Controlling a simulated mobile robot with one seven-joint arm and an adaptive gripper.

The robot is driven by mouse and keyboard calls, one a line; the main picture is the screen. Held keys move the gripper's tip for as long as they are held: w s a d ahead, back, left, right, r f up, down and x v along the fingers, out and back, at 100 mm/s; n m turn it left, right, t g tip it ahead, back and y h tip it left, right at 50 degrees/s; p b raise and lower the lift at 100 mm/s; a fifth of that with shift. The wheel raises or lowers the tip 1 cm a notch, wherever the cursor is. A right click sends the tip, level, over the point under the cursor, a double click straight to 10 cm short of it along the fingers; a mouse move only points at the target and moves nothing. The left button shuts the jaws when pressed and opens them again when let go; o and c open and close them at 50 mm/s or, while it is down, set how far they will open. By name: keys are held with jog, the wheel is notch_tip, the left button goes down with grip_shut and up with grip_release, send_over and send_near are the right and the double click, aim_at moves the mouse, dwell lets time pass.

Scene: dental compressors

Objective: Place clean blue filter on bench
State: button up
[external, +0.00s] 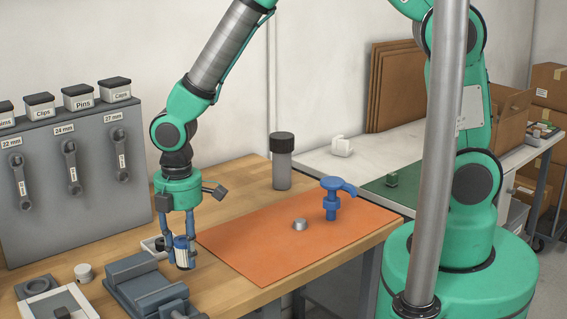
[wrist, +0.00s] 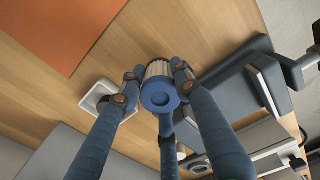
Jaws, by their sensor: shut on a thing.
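The blue filter (external: 183,256) has blue ends and a pale pleated side. My gripper (external: 177,246) is shut on it, with its fingers pointing down at the wooden bench (external: 225,285). The filter is upright beside the orange mat's left edge; I cannot tell whether it touches the bench. In the wrist view the filter (wrist: 161,94) sits between the blue fingers of my gripper (wrist: 156,82), its round blue end facing the camera. Bare wood of the bench (wrist: 190,25) shows behind it.
A grey vise (external: 135,280) stands close in front of the filter. A small white dish (external: 150,243) is just behind it. The orange mat (external: 250,240) holds a blue pump-like part (external: 331,197) and a metal cap (external: 300,224). A dark-lidded jar (external: 282,165) stands behind the mat.

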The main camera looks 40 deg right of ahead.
aim_at(188, 236)
jog(key=shift+f, duration=1.05)
jog(key=shift+f, duration=0.2)
jog(key=o, duration=1)
jog(key=shift+o, duration=0.2)
jog(key=shift+r, duration=0.2)
notch_tip(188, 236, up, 12)
jog(key=shift+p, duration=1.05)
